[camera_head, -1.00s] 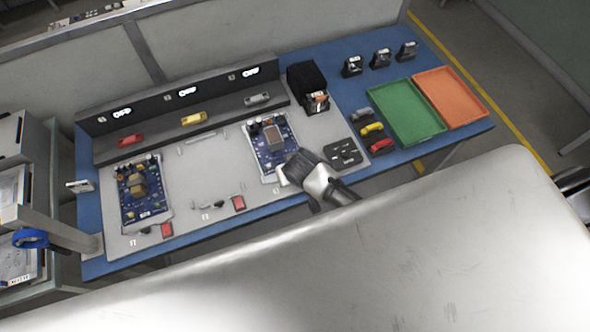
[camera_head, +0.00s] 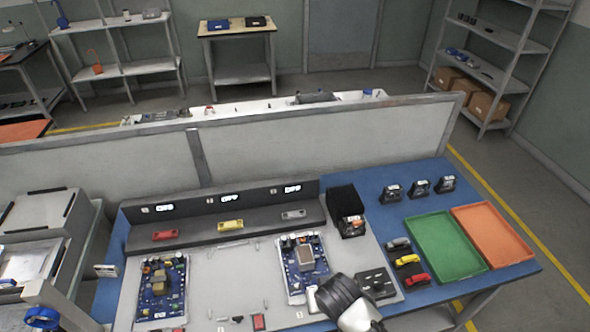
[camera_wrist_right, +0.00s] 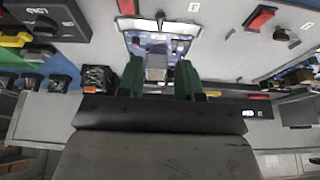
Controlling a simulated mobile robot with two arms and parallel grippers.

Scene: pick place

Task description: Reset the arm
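My right arm's dark wrist (camera_head: 345,297) is in the head view, just below the right blue circuit board (camera_head: 304,270), covering the board's lower right corner. Its fingertips are hidden there. In the right wrist view my right gripper (camera_wrist_right: 160,80) has two green fingers spread apart with nothing held between them. The blue board (camera_wrist_right: 175,47) with a grey square chip (camera_wrist_right: 156,66) shows beyond the gap.
A second blue board (camera_head: 162,290) lies on the left of the grey mat. Green (camera_head: 445,246) and orange (camera_head: 492,235) trays are at the right. A black box (camera_head: 346,208) and a dark rail (camera_head: 225,216) stand behind the boards. A partition (camera_head: 300,150) closes the table's back.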

